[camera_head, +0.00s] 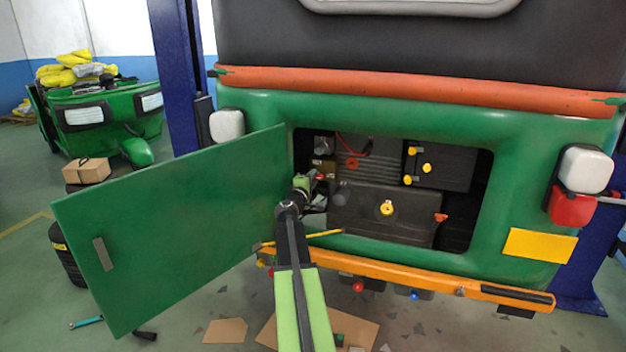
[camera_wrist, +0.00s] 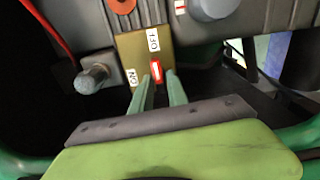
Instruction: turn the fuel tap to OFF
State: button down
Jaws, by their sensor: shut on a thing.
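The fuel tap's small red lever (camera_wrist: 156,72) shows in the wrist view between the fingertips of my gripper (camera_wrist: 158,82), which is shut on it. The lever lies roughly upright in that picture, on a brass plate (camera_wrist: 131,47). A white label (camera_wrist: 132,78) reading ON, turned over, is left of the lever. Another white label (camera_wrist: 153,40), hard to read, lies just above the lever's top end. In the head view my gripper (camera_head: 313,181) reaches into the left side of the engine bay, at the brass plate (camera_head: 323,170). My fingers partly hide the tap there.
The green door (camera_head: 180,225) stands open left of my arm. The bay holds a dark engine block (camera_head: 375,215) with yellow caps. In the wrist view a grey knob (camera_wrist: 92,79) and a round grey part (camera_wrist: 211,8) flank the plate. An orange bumper (camera_head: 400,270) runs below.

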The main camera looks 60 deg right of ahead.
jog(key=shift+m, duration=0.4)
jog(key=c, duration=1.4)
grip_release()
jog(key=shift+c, duration=0.2)
jog(key=shift+a, duration=0.15)
jog(key=v, duration=1.7)
